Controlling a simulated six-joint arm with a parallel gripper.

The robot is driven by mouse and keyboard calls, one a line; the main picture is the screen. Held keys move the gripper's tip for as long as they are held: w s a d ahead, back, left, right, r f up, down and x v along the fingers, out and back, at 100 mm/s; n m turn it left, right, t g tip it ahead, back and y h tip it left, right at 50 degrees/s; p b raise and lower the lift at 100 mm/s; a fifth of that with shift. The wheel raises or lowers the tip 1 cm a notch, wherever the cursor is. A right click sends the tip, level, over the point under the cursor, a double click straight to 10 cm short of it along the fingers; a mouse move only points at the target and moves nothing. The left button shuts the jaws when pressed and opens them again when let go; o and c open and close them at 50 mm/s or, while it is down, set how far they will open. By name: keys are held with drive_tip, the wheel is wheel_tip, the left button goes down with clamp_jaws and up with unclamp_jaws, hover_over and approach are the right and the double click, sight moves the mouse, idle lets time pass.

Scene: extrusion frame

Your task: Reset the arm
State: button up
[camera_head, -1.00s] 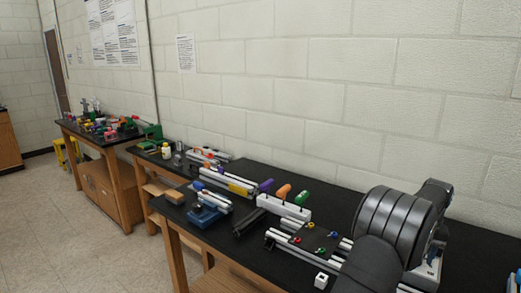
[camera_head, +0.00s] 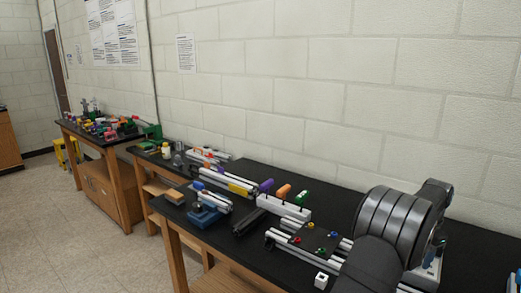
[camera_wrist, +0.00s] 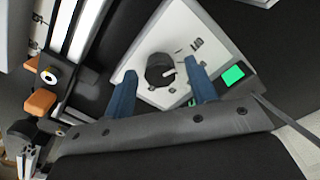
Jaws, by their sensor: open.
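My gripper (camera_wrist: 162,90) shows in the wrist view with its two blue fingers spread apart and nothing held between them. A light grey panel (camera_wrist: 205,45) with a black round knob (camera_wrist: 160,70) and a lit green square (camera_wrist: 233,75) lies beyond the fingers. The knob appears between the fingertips in the picture; I cannot tell how far away it is. In the head view my dark arm covers the right part of the bench, and the gripper is hidden there.
Aluminium extrusion rails with a black plate (camera_head: 312,238) of coloured knobs lie on the black bench (camera_head: 340,203). A white rack (camera_head: 284,207) holds purple, orange and green handles. A blue vise (camera_head: 207,208) stands to the left. A white cube (camera_head: 321,280) sits near the front edge.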

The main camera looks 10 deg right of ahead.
drive_tip(key=m, duration=0.6)
drive_tip(key=shift+m, duration=0.4)
idle(0.4)
drive_tip(key=n, duration=0.4)
drive_tip(key=shift+n, duration=0.3)
drive_tip(key=n, duration=0.4)
drive_tip(key=shift+n, duration=0.5)
